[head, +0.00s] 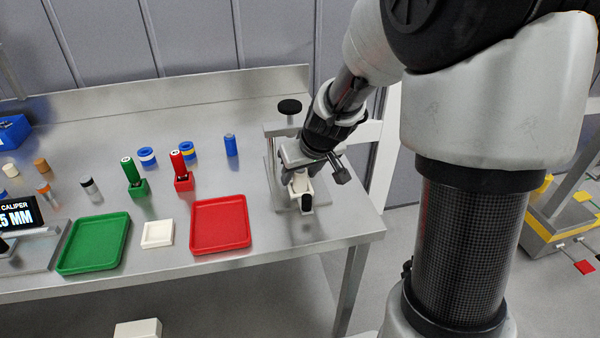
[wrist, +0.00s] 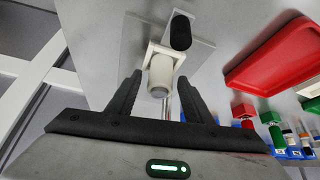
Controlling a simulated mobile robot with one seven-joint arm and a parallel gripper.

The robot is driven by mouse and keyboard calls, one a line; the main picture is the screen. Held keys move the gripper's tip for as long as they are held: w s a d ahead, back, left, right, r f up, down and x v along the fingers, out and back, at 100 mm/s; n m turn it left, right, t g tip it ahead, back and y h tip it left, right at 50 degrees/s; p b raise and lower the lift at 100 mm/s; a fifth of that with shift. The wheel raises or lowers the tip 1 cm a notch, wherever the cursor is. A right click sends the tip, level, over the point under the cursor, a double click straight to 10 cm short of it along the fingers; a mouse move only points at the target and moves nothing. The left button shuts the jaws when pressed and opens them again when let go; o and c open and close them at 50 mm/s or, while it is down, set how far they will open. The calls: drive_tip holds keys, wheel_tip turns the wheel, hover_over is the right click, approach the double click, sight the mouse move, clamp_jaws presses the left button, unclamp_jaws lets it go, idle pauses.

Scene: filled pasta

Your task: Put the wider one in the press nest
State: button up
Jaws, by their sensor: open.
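The press (head: 284,130), with a black knob on top, stands at the right end of the bench. My gripper (wrist: 160,82) is at its front, pointing down, with its fingers apart. A cream cylinder (wrist: 160,72) stands at the white press nest (wrist: 172,52) between the two fingertips; I cannot tell how deep it sits. The fingers appear to be on either side of it, not closed. A black rounded piece (wrist: 181,32) is beside the nest, also visible in the head view (head: 306,201). My wrist hides part of the press in the head view.
A red tray (head: 221,248), white pad (head: 157,234) and green tray (head: 70,268) line the front edge. Red (head: 179,166) and green (head: 131,173) pens stand in holders. A blue cylinder (head: 231,145), blue rings and several small cylinders stand behind. A caliper display (head: 18,214) is left.

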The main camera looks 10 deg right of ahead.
drive_tip(key=p+v, duration=0.2)
drive_tip(key=v, duration=1)
drive_tip(key=s+r+m, duration=0.1)
drive_tip(key=s+r, duration=0.1)
drive_tip(key=s, duration=0.7)
drive_tip(key=s+a+r+m+h, duration=0.1)
drive_tip(key=s+r, duration=0.2)
drive_tip(key=s, duration=0.7)
drive_tip(key=shift+r, duration=0.35)
drive_tip(key=shift+s+a, duration=0.1)
drive_tip(key=shift+s, duration=0.05)
